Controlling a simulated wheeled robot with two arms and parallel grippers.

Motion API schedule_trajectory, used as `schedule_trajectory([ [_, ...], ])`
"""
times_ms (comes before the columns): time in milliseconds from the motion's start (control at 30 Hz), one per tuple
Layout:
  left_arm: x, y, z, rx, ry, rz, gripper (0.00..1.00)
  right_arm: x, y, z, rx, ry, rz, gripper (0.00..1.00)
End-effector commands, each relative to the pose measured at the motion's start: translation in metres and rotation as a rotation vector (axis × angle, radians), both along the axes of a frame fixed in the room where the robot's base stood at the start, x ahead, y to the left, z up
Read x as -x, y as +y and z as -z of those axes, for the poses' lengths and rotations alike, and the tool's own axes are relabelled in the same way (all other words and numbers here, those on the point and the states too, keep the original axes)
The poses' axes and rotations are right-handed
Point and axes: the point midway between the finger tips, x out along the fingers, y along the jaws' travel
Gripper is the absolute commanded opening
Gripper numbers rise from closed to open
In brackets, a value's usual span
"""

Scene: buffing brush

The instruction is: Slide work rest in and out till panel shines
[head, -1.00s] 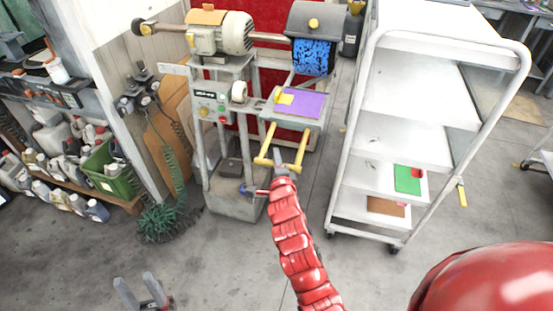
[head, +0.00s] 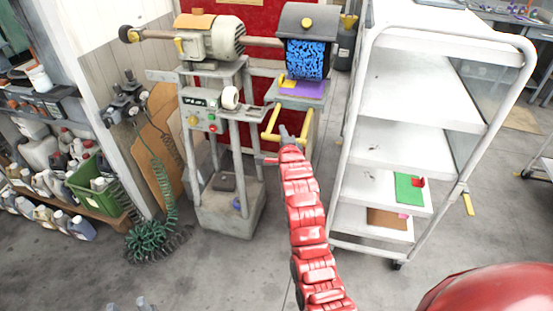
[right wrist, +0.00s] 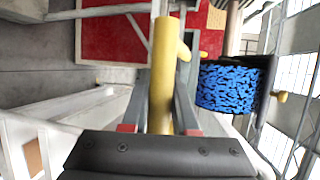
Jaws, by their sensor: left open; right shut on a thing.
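The work rest (head: 283,97) is a grey slide on the buffing machine, with a yellow handle (head: 271,121) toward me. A purple panel (head: 312,89) lies on it, partly under the blue brush (head: 307,60); its far part is hidden. A small yellow piece sits at the panel's left. My right gripper (head: 287,135) is shut on the handle's crossbar. The right wrist view shows the yellow bar (right wrist: 163,60) between its fingers (right wrist: 162,100), with the blue brush (right wrist: 228,88) to the right. My left gripper (head: 131,306) is open and empty, low at the left edge of the floor, mostly cut off.
A motor (head: 212,38) and control box (head: 208,108) stand left of the brush. A white shelf cart (head: 402,145) stands close on the right, with a green panel (head: 408,187) on a shelf. A coiled green hose (head: 155,238) lies at left. Floor between is clear.

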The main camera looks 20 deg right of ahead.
Motion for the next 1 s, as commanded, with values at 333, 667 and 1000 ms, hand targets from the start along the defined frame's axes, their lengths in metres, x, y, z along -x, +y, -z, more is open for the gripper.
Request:
schedule_trajectory([
  [333, 0.000, 0.000, 0.050, 0.000, 0.000, 0.000, 0.44, -0.067, -0.046, 0.002, 0.002, -0.003, 0.002, 0.00],
  [667, 0.000, 0.000, 0.071, 0.000, 0.000, 0.000, 0.44, -0.103, -0.070, 0.002, 0.001, -0.001, 0.003, 0.00],
  [1000, 0.000, 0.000, 0.078, 0.000, 0.000, 0.000, 0.44, -0.117, -0.081, 0.001, 0.000, 0.000, 0.003, 0.00],
])
